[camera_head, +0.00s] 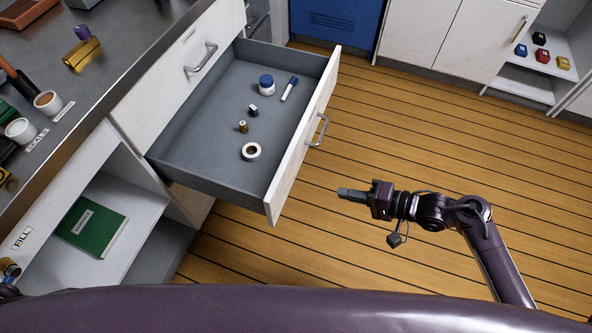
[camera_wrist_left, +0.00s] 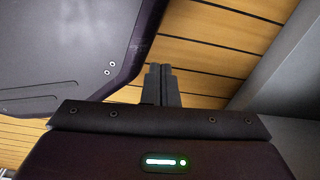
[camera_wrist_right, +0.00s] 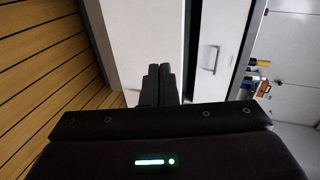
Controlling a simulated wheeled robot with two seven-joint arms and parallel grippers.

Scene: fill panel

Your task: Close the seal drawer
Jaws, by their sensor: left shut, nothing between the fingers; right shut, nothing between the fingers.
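An open drawer (camera_head: 190,132) with a grey inside and a white front sticks far out of the counter in the head view. Its front panel (camera_head: 303,135) carries a metal handle (camera_head: 319,130). In it lie a blue-lidded jar (camera_head: 266,85), a marker (camera_head: 289,89), a small dark blue item (camera_head: 253,110), a small brass item (camera_head: 243,127) and a white tape roll (camera_head: 251,151). My right gripper (camera_head: 343,192) is shut and empty, right of the drawer front and apart from it. It also shows in the right wrist view (camera_wrist_right: 160,72). My left gripper (camera_wrist_left: 160,70) is shut and empty over the floor.
The counter (camera_head: 120,60) at left holds cups and tools. A shut drawer with a handle (camera_head: 201,58) is beside the open one. A shelf below holds a green book (camera_head: 91,226). Wooden floor (camera_head: 420,130) is free to the right. A far shelf (camera_head: 545,70) holds small coloured items.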

